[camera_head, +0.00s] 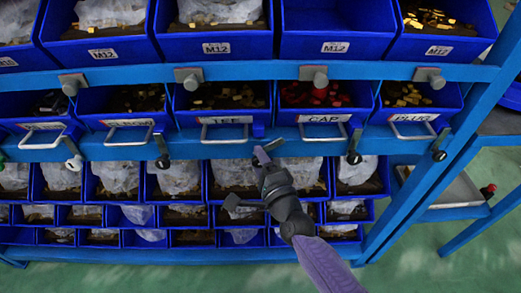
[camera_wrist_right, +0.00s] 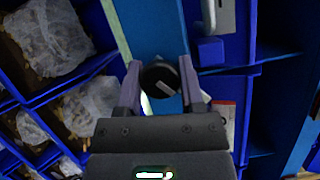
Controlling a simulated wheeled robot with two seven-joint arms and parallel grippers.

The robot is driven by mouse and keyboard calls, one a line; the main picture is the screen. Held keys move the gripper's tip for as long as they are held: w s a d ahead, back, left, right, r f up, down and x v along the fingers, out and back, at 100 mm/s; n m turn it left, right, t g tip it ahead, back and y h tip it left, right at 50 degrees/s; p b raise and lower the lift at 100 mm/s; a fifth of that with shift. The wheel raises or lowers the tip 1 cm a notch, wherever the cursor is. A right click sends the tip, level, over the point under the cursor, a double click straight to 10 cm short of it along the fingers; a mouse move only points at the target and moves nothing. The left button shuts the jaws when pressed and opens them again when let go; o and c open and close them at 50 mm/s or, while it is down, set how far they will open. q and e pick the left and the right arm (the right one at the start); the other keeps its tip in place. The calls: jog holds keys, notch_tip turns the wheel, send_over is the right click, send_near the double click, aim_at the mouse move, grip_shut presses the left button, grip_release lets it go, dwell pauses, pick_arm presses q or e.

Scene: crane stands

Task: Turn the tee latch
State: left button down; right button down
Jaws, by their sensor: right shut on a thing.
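The TEE bin (camera_head: 226,120) sits in the middle row of the blue rack, with a metal handle on its front. My right gripper (camera_head: 262,155) is at the rail just below and right of this bin. In the right wrist view, its two purple fingers are closed on a round black latch knob (camera_wrist_right: 160,78) with a light grey bar across its face. In the head view the gripper mostly hides this knob. A small blue tab (camera_head: 258,130) shows just above the gripper; it also shows in the right wrist view (camera_wrist_right: 210,50). My left gripper is out of view.
Similar latches hang along the same rail, such as one on the left (camera_head: 162,155) and one on the right (camera_head: 354,155). The CAP bin (camera_head: 323,119), holding red parts, is right of the TEE bin. Bins with plastic bags fill the lower rows. A metal tray (camera_head: 452,192) stands at right.

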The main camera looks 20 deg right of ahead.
jog(key=n+p, duration=0.1)
jog(key=p, duration=0.1)
jog(key=n+g+p, duration=0.1)
jog(key=n+p, duration=0.1)
jog(key=shift+r, duration=0.35)
jog(key=n+p, duration=0.1)
jog(key=p, duration=0.1)
jog(key=n+g+p, duration=0.1)
jog(key=n+p, duration=0.1)
jog(key=shift+f+g+h, duration=0.2)
jog(key=shift+g+h, duration=0.1)
jog(key=shift+h, duration=0.1)
jog(key=shift+f+n+h+p, duration=0.1)
jog(key=shift+n+h+p, duration=0.2)
jog(key=shift+n+p, duration=0.5)
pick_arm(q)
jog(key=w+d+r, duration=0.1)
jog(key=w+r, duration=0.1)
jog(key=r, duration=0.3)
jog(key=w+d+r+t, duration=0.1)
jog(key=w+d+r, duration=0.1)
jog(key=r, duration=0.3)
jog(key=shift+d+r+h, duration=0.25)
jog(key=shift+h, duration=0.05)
pick_arm(e)
jog(key=shift+g, duration=0.3)
jog(key=shift+f, duration=0.1)
